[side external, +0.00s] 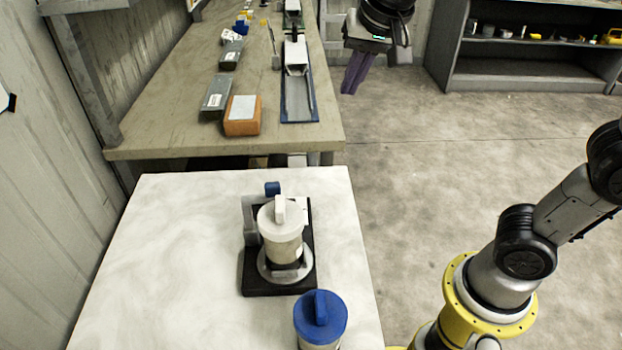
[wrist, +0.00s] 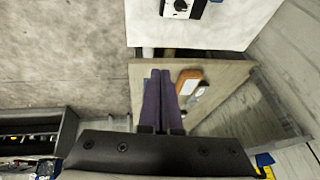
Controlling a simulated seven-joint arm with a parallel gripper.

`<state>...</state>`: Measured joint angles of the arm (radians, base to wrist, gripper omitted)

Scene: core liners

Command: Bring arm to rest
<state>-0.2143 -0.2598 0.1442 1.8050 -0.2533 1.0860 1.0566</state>
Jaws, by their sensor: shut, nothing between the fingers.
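My gripper (side external: 354,76) hangs in the air at the top of the side external view, over the floor to the right of the long workbench. Its purple fingers are together with nothing between them; they also show in the wrist view (wrist: 162,78). On the white table (side external: 180,240) a white-lidded cylinder (side external: 281,222) stands upright on a black base (side external: 262,285). A blue-lidded cylinder (side external: 320,318) stands nearer the front edge, its lower part cut off by the frame. My gripper is well apart from both.
The wooden workbench (side external: 170,135) behind the table holds an orange box (side external: 242,116), grey boxes (side external: 214,95) and a blue-edged rail (side external: 298,98). A dark shelf (side external: 530,72) stands at the back right.

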